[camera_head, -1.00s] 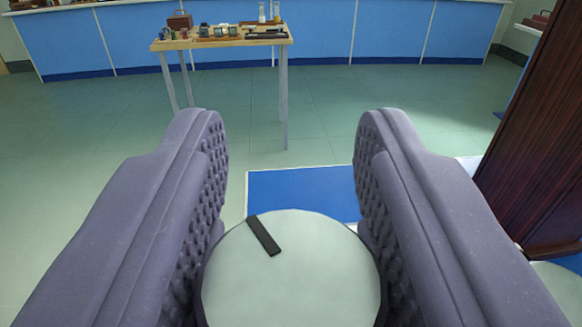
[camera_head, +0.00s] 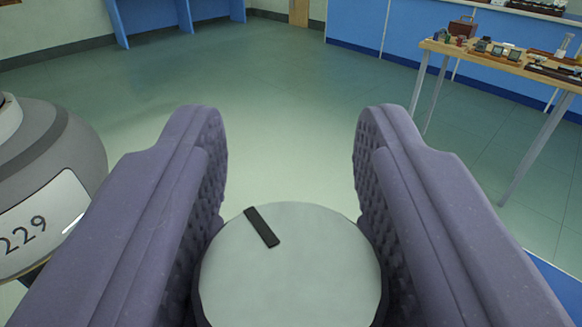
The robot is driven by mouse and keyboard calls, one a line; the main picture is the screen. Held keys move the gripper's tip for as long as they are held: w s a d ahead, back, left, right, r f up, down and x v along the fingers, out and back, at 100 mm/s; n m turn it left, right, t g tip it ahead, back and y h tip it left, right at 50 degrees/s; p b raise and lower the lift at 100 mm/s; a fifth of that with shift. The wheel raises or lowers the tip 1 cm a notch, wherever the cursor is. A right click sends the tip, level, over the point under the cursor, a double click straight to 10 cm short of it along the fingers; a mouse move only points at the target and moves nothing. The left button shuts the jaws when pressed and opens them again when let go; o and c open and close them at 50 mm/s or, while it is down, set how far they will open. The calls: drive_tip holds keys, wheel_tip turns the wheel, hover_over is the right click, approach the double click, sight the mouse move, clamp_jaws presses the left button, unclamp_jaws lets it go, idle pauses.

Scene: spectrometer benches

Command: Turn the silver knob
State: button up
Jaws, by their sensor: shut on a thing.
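The silver knob (camera_head: 305,275) is a pale grey round disc at the bottom middle of the view, with a black pointer mark (camera_head: 262,227) on its face, left of centre near the far edge. My gripper (camera_head: 291,165) has two purple padded fingers, one on each side of the knob. It is shut on the knob, with the textured inner pads against its left and right sides. The lower edge of the knob and whatever it is mounted on are hidden or out of view.
A wooden table (camera_head: 512,66) with small instruments stands at the upper right. Behind it is a blue counter front (camera_head: 400,32), and blue panels stand at the back left. A blue surface (camera_head: 556,285) shows at the lower right. The green floor (camera_head: 285,90) beyond the fingers is clear.

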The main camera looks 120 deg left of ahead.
drive_tip(key=g+p, duration=0.1)
drive_tip(key=n+g+h+p, duration=0.1)
drive_tip(key=p, duration=0.1)
drive_tip(key=shift+s+d+r+n, duration=0.1)
drive_tip(key=shift+r+n, duration=0.1)
drive_tip(key=shift+n, duration=0.1)
drive_tip(key=shift+f+n+g+h+p, duration=0.1)
drive_tip(key=shift+n+g+h+p, duration=0.2)
drive_tip(key=shift+g+h+p, duration=0.15)
drive_tip(key=shift+s+f+h, duration=0.15)
drive_tip(key=shift+h, duration=0.1)
drive_tip(key=o, duration=1)
drive_tip(key=shift+c, duration=0.2)
drive_tip(key=shift+r+p, duration=0.3)
drive_tip(key=shift+r, duration=0.15)
drive_tip(key=s+r+p, duration=0.1)
drive_tip(key=s+r, duration=0.3)
drive_tip(key=s, duration=1.2)
drive_tip(key=shift+d+p, duration=0.25)
drive_tip(key=shift+p, duration=0.05)
